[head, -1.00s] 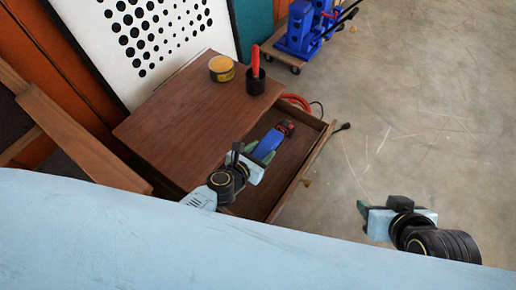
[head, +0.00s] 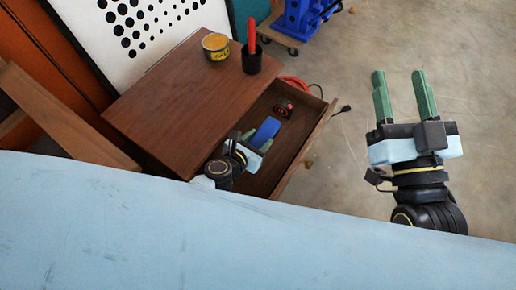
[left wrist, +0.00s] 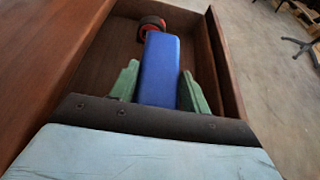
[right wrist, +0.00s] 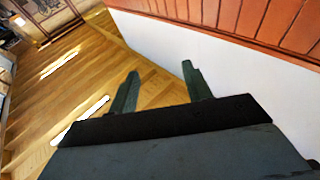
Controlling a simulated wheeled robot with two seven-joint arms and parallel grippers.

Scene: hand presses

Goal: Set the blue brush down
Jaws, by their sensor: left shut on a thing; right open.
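The blue brush (head: 265,131) is inside the open drawer (head: 288,160) of the wooden cabinet. It shows in the left wrist view as a blue block (left wrist: 160,62) between two green fingers. My left gripper (head: 257,141) reaches into the drawer and is shut on the brush. Its fingertips (left wrist: 160,73) stand on either side of the brush. I cannot tell whether the brush touches the drawer floor. My right gripper (head: 398,78) is open and empty, off to the right over the floor, with its fingers (right wrist: 160,72) apart.
A red and black round thing (head: 284,107) lies in the drawer beyond the brush; it also shows in the left wrist view (left wrist: 152,24). A yellow tin (head: 215,46) and a black cup (head: 252,62) with a red item stand on the cabinet top (head: 170,100). Drawer walls surround my left gripper.

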